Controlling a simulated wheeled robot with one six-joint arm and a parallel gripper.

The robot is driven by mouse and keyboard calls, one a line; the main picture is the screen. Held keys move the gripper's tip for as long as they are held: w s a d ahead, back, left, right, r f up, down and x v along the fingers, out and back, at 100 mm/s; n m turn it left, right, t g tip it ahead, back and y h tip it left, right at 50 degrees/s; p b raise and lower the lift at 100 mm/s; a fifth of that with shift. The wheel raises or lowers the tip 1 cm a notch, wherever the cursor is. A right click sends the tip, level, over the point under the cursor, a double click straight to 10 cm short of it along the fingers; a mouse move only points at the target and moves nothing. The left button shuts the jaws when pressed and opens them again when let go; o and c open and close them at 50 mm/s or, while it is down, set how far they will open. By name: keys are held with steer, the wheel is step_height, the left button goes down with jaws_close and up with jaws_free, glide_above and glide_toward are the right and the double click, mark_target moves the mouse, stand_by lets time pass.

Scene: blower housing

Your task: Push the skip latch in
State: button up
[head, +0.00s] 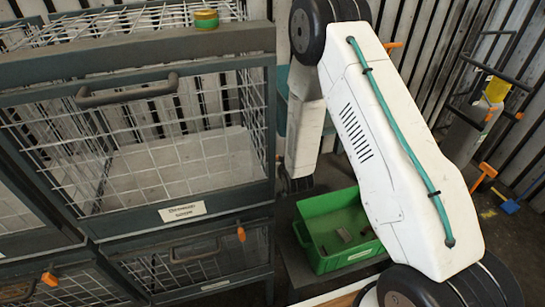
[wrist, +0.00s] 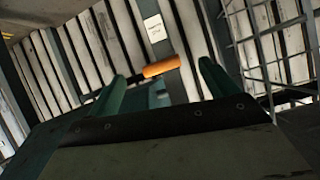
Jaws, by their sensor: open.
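In the wrist view, an orange grip (wrist: 161,66), which looks like the skip latch, lies nearly level, its right end slightly higher. A dark rod runs from its left end. My gripper (wrist: 164,76) appears as two teal fingers spread apart, with a dark bolted band behind them. The orange grip shows between the fingertips, and nothing is clasped. I cannot tell whether the left finger touches the rod. Teal metal (wrist: 150,98), perhaps part of the skip, shows beyond the fingers. In the head view, my white arm hides the gripper and most of that area.
Dark-framed wire cages (head: 170,75) fill the left of the head view, some with orange-tipped latches (head: 241,234). A green bin (head: 325,225) with small parts stands low behind my arm. A slatted wall (wrist: 100,45) is behind. Orange and blue-handled tools stand at right.

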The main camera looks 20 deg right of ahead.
steer(key=shift+w+f+t, duration=0.35)
steer(key=shift+w+t, duration=0.6)
steer(key=shift+w, duration=0.1)
steer(key=shift+w+f+t, duration=0.35)
steer(key=shift+w+t, duration=0.55)
steer(key=shift+w, duration=0.2)
steer(key=shift+w+f+t, duration=0.35)
steer(key=shift+w+t, duration=0.6)
steer(key=shift+w, duration=0.1)
steer(key=c, duration=1.3)
steer(key=shift+w+r, duration=0.1)
steer(key=shift+w, duration=1.6)
steer(key=shift+c, duration=0.2)
